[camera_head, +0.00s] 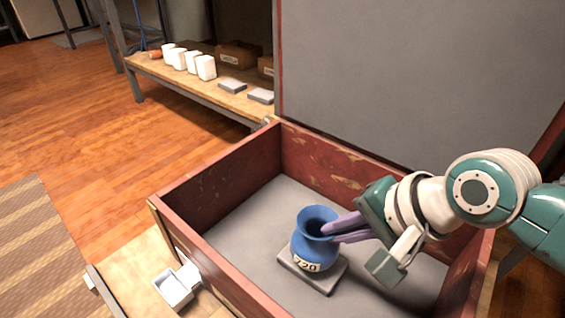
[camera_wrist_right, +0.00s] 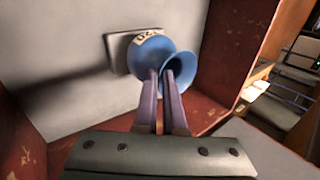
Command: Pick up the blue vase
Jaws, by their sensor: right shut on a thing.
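The blue vase (camera_head: 305,250) has a flared rim and a pale label with dark figures. It stands upright on a small grey slab (camera_head: 322,283) inside a red-brown wooden box. My right gripper (camera_head: 328,230) reaches in from the right, its purple fingers shut on the vase at the neck and rim. In the right wrist view the vase (camera_wrist_right: 150,57) is at the fingertips of my right gripper (camera_wrist_right: 161,76), with the grey slab (camera_wrist_right: 117,50) behind it. Whether the vase touches the slab is hard to tell. My left gripper is not in view.
The wooden box (camera_head: 222,165) has high walls around the vase, with bare grey floor about the slab. Its raised grey lid (camera_head: 400,70) stands behind. A shelf (camera_head: 160,68) with white containers (camera_head: 206,68) is at the back left. A small white box (camera_head: 172,288) lies outside, front left.

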